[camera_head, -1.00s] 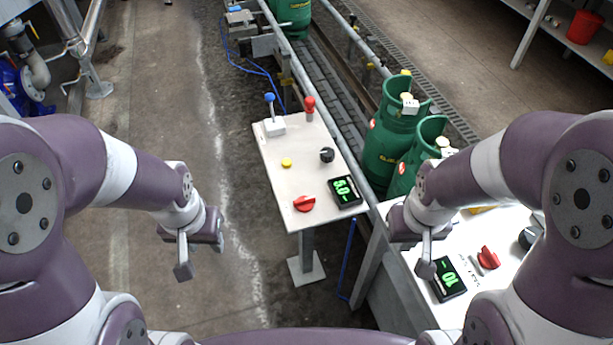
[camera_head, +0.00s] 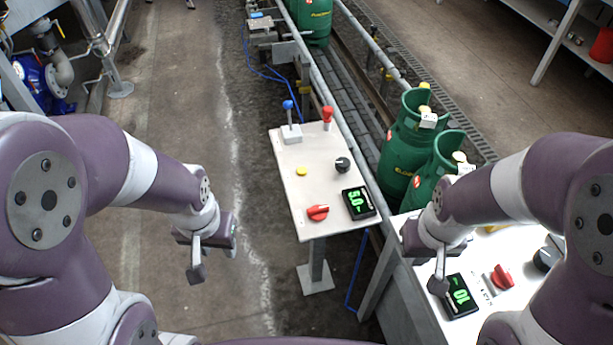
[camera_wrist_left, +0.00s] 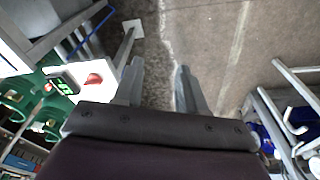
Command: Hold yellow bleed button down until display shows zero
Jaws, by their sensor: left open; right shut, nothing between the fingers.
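A small yellow button (camera_head: 302,171) sits on a white panel (camera_head: 290,205) on a post, in the head view. A black display (camera_head: 358,203) on that panel shows green digits that look like 5.0. A second panel (camera_head: 410,268) at right has another display (camera_head: 459,296) with green digits like 10; a yellow spot (camera_head: 490,228) there is mostly hidden by my right arm. My left gripper (camera_head: 215,256) is open and empty, left of the first panel and apart from it. Its spread fingers show in the left wrist view (camera_wrist_left: 160,85). My right gripper (camera_head: 438,284) is shut and empty over the second panel.
The first panel also carries a red knob (camera_head: 317,212), a black knob (camera_head: 343,165), a blue-topped lever (camera_head: 289,112) and a red-topped one (camera_head: 327,115). Green gas cylinders (camera_head: 402,150) stand on the conveyor behind. The floor (camera_head: 180,90) at left is clear.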

